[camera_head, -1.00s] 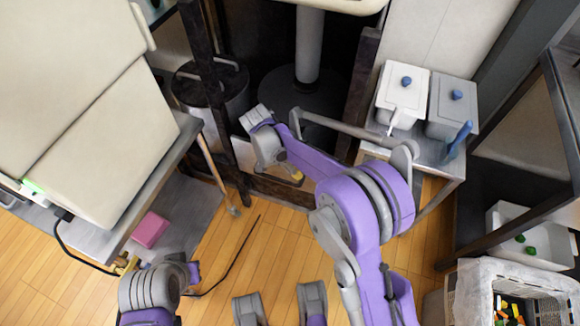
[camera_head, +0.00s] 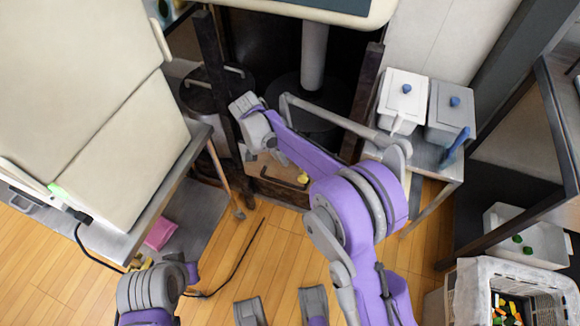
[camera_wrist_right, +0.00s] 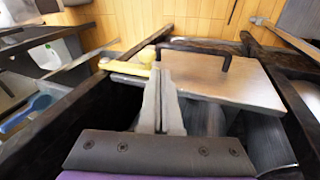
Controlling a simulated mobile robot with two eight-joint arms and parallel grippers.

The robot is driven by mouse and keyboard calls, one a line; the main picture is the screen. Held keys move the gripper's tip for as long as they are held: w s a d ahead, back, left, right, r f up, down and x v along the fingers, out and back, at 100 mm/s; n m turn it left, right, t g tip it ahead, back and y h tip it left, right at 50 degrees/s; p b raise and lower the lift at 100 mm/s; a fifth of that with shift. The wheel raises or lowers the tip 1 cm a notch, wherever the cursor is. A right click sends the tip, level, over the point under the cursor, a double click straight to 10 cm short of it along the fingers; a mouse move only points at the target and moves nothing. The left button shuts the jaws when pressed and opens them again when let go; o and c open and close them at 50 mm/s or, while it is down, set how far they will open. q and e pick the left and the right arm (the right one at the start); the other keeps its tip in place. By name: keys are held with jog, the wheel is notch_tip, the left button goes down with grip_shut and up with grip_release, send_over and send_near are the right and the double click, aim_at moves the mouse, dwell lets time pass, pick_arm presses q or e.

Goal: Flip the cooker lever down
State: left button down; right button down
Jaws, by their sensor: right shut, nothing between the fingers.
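My right arm reaches forward over the low, dark-framed unit. Its gripper (camera_wrist_right: 162,78) is shut and empty, with the fingertips together in the right wrist view. A small yellow knob (camera_wrist_right: 148,55) on a pale bar shows just left of the fingertips; I cannot tell whether they touch. The knob also shows in the head view (camera_head: 303,178), low in the dark frame. It may be the end of the cooker lever, but this is unclear. A panel with a dark handle (camera_wrist_right: 225,64) lies right of the fingers.
A large cream cabinet (camera_head: 90,90) stands on a metal table at the left. White (camera_head: 403,96) and grey (camera_head: 450,108) lidded containers sit on a metal stand at the right. A white crate (camera_head: 515,268) is at lower right.

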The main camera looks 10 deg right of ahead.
jog(key=a+r, duration=0.1)
jog(key=w+a+r, duration=0.1)
jog(key=a+r, duration=0.1)
jog(key=shift+w+a+r+p, duration=0.2)
jog(key=shift+w+r+p, duration=0.1)
jog(key=shift+w, duration=0.1)
jog(key=shift+r, duration=0.1)
